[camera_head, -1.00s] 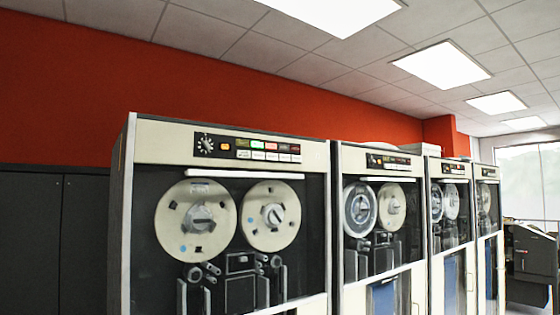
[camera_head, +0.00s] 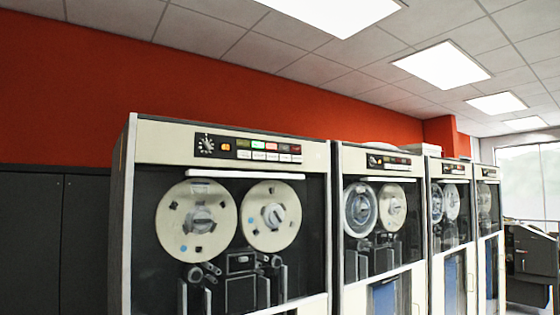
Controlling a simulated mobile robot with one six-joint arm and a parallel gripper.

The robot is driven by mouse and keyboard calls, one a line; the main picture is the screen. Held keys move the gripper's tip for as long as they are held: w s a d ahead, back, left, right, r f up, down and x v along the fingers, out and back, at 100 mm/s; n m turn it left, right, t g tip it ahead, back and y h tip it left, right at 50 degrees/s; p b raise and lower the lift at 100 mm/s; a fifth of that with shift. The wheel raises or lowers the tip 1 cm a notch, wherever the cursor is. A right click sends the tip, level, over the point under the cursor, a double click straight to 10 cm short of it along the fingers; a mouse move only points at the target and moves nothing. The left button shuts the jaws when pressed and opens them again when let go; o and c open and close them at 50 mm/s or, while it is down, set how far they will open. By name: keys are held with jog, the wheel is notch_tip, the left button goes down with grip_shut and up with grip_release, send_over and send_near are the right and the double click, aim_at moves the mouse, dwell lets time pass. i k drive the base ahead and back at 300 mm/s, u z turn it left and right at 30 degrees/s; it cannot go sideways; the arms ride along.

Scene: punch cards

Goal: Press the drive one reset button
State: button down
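The nearest tape drive (camera_head: 146,152) is a tall cream and black cabinet left of centre. Its top panel (camera_head: 248,147) has a dial (camera_head: 206,144), a small orange lit window (camera_head: 225,147), an upper row of coloured indicators (camera_head: 258,143) and a lower row of pale buttons (camera_head: 271,157). The lettering is too small to read, so I cannot tell which button is reset or which drive is number one. My gripper is not in view.
More tape drives, including the second one (camera_head: 384,161), stand in a row to the right. Dark cabinets (camera_head: 75,240) stand at the left. A dark machine (camera_head: 530,255) stands at the far right by the window. The floor is barely visible.

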aim_at(294, 159)
jog(key=u, duration=0.15)
jog(key=i, duration=1.2)
jog(key=z, duration=0.35)
